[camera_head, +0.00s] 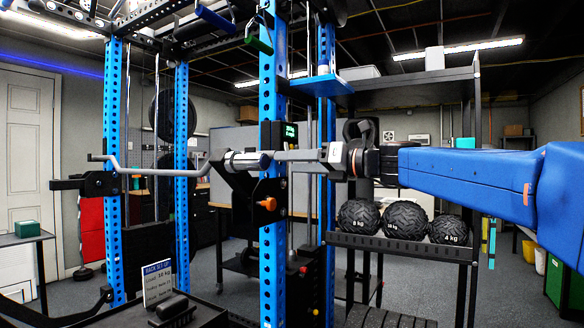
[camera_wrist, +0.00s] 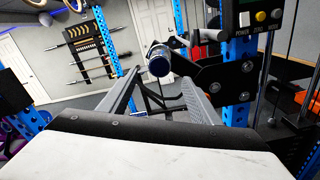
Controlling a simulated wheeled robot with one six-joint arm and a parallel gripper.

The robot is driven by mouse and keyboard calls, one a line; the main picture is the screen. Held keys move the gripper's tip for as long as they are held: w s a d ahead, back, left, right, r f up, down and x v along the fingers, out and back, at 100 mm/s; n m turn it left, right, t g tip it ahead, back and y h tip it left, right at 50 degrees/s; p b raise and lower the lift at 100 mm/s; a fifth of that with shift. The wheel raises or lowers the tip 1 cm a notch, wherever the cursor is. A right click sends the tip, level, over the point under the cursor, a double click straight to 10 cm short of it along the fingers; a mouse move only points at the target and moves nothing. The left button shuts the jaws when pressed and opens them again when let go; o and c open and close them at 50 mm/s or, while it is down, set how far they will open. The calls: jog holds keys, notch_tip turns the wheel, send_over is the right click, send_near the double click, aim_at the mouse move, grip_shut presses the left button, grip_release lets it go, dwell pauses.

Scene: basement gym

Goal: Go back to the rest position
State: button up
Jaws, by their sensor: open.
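My gripper (camera_head: 276,156) reaches in from the right on my blue arm, level, with its fingers pointing left toward the rack. In the wrist view its two grey fingers (camera_wrist: 160,80) stand apart with nothing clasped between them. The round end of a grey bent bar (camera_head: 246,160) lies close to the fingertips, and it also shows just beyond them in the wrist view (camera_wrist: 158,62). I cannot tell whether the fingertips overlap the bar end. The bar rests on a black hook holder (camera_head: 240,188) on the blue upright.
The blue rack upright (camera_head: 273,90) stands right by my fingertips. A shelf (camera_head: 400,248) with several black balls is below my arm. A small sign (camera_head: 158,283) stands on a dark surface at lower left. Floor shows at the lower right.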

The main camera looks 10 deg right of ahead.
jog(key=s+d+f+n+g+h, duration=0.2)
jog(key=s+f+n+h, duration=0.2)
jog(key=s+f+n, duration=0.75)
jog(key=s+d+f+n+g+h, duration=0.2)
jog(key=s+d+f+n+h, duration=0.3)
jog(key=f, duration=1.1)
jog(key=s+d+f+n+h, duration=0.1)
jog(key=s+d+f+n, duration=0.2)
jog(key=s+f, duration=0.3)
jog(key=s+d+f+n+g+h, duration=0.1)
jog(key=s+d+f+n+h, duration=0.1)
jog(key=s+d+f+n, duration=0.2)
jog(key=s+d+f+n+g+h, duration=0.1)
jog(key=s+d+f+n+h, duration=0.1)
jog(key=s+f+n, duration=0.4)
notch_tip(320, 180, down, 5)
jog(key=shift+s+d+f, duration=0.2)
jog(key=shift+s+d, duration=0.6)
jog(key=shift+s, duration=0.15)
